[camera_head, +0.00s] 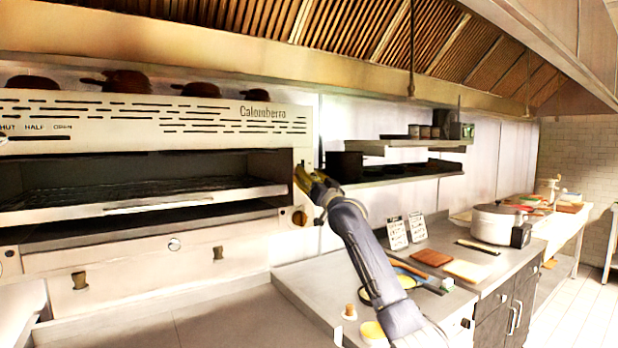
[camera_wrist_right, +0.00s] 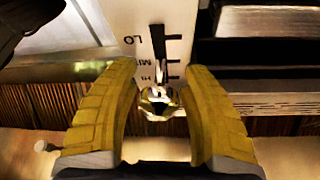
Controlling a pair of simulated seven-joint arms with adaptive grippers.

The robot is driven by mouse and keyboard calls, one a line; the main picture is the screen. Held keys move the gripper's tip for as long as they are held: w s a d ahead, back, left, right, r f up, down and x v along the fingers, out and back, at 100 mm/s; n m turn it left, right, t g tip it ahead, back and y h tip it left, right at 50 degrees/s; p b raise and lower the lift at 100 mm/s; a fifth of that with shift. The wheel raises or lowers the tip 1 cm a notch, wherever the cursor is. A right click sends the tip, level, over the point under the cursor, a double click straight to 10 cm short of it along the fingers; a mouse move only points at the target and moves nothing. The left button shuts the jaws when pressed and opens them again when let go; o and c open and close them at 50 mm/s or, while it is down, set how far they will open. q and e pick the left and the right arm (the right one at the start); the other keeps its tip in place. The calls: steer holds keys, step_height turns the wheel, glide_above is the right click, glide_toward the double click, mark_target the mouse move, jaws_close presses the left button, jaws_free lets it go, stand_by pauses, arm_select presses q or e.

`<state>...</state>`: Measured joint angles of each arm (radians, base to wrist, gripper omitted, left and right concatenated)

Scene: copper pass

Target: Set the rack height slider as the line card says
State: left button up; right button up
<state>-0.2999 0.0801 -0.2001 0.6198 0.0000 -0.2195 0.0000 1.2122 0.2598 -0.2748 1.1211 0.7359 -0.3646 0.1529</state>
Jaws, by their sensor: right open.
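The rack height slider is on the right front panel of the oven (camera_head: 302,135). In the right wrist view its scale (camera_wrist_right: 165,40) reads LO, MID and HI, appearing upside down. The metallic slider knob (camera_wrist_right: 158,99) is near the HI mark. My right gripper (camera_head: 309,180) is at that panel. In the wrist view its yellow fingers (camera_wrist_right: 162,75) are open, one on each side of the knob, with gaps. Two printed cards, a left one (camera_head: 397,234) and a right one (camera_head: 417,227), stand on the counter; their text is too small to read. My left gripper is out of view.
Below the gripper is a round oven knob (camera_head: 299,218). The oven's rack (camera_head: 150,200) sits left of it. A wall shelf (camera_head: 400,178) is just right of my right gripper. The counter holds a pot (camera_head: 494,224) and boards (camera_head: 467,271).

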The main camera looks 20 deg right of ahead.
steer(key=v, duration=1.2)
stand_by(0.6)
